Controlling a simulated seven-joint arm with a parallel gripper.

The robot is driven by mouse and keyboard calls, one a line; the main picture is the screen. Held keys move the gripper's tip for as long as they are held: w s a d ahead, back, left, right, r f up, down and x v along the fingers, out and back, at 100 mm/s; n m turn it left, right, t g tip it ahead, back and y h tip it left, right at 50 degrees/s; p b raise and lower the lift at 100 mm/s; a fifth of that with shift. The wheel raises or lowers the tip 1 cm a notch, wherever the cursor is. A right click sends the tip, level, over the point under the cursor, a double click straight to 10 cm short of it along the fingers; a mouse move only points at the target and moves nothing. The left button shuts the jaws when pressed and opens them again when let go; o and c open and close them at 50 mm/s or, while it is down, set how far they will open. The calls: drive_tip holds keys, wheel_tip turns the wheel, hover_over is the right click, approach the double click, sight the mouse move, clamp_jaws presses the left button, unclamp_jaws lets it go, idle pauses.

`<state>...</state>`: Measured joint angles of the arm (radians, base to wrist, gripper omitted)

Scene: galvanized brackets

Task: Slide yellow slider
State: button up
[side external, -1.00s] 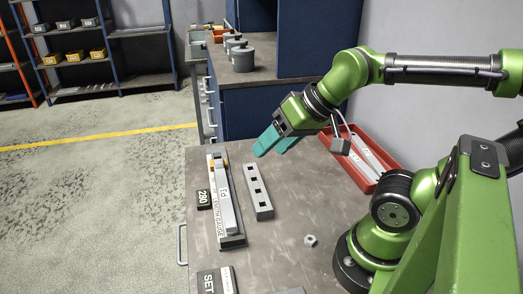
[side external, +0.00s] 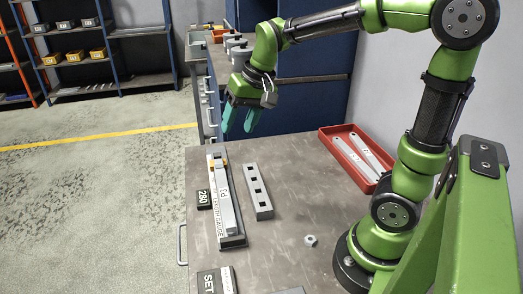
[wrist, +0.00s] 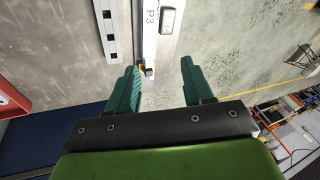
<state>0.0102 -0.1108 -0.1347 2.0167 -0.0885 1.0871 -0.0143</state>
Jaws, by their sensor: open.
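The yellow slider (side external: 212,165) sits at the far end of a long grey length gauge (side external: 234,239) on the workbench. A light grey bar marked P3 (side external: 227,205) lies along the gauge. In the wrist view the slider (wrist: 143,66) shows small, partly hidden by the left finger, at the near end of the P3 bar (wrist: 149,40). My gripper (side external: 237,132) has teal fingers, points down, and is above the far edge of the bench, higher than the slider and apart from it. In the wrist view my gripper (wrist: 159,68) is open and empty.
A grey bar with square holes (side external: 264,207) lies right of the gauge. A black 280 plate (side external: 204,199) is to its left. A red tray (side external: 337,152) with metal strips is at the back right. A nut (side external: 310,240) lies alone; the bench around it is clear.

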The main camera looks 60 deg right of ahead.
sight(217, 154)
drive_tip(key=shift+w+d+f+m+g+h, duration=0.4)
drive_tip(key=shift+w+d+f+m+g, duration=0.5)
drive_tip(key=shift+w+d, duration=2.15)
drive_tip(key=shift+w+d+f+m+g+h, duration=0.55)
drive_tip(key=shift+w+d+g, duration=0.55)
drive_tip(key=shift+w, duration=3.7)
wheel_tip(217, 154, down, 17)
drive_tip(key=shift+d+r, duration=0.1)
drive_tip(key=shift+r, duration=0.1)
clamp_jaws()
